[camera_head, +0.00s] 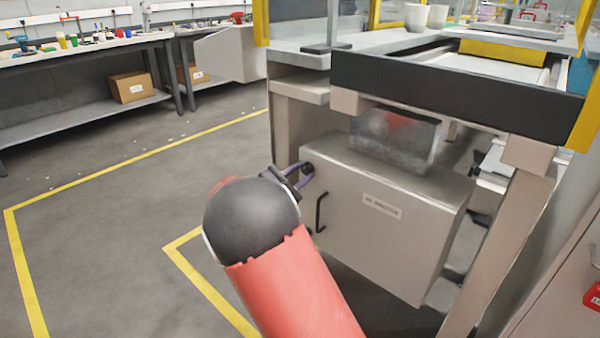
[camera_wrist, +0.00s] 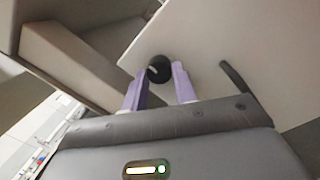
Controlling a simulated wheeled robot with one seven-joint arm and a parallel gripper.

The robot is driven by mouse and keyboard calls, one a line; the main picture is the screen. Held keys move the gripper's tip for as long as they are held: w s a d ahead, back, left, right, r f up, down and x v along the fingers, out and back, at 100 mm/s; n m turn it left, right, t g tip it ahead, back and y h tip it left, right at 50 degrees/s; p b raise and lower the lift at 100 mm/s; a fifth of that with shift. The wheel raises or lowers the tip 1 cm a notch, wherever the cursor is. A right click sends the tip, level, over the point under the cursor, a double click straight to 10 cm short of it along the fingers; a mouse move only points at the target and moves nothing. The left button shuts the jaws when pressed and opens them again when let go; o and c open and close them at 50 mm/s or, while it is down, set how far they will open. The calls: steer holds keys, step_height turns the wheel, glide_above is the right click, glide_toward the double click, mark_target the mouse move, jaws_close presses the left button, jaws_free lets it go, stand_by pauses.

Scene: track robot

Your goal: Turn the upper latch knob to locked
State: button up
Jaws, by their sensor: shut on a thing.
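The upper latch knob (camera_wrist: 159,69) is a round black knob with a light pointer line, on the grey cabinet door. In the head view the knob (camera_head: 308,168) sits near the cabinet's upper left edge. My gripper (camera_wrist: 165,72) has purple fingers, one on each side of the knob, shut on it. In the head view my gripper (camera_head: 301,173) reaches the knob from the left. The light pointer line is slanted in the wrist view. A lower dark knob (camera_head: 307,232) is mostly hidden behind my arm.
The grey cabinet (camera_head: 385,225) stands under a workbench. A black bar handle (camera_head: 320,212) is on its door, right of my gripper; the handle also shows in the wrist view (camera_wrist: 236,80). A bench leg (camera_head: 510,235) stands at the right. Floor is open to the left.

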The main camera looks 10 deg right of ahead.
steer(key=o, duration=1)
steer(key=v, duration=0.7)
steer(key=shift+s+a+b, duration=0.25)
steer(key=shift+a+b, duration=0.1)
steer(key=shift+b, duration=0.05)
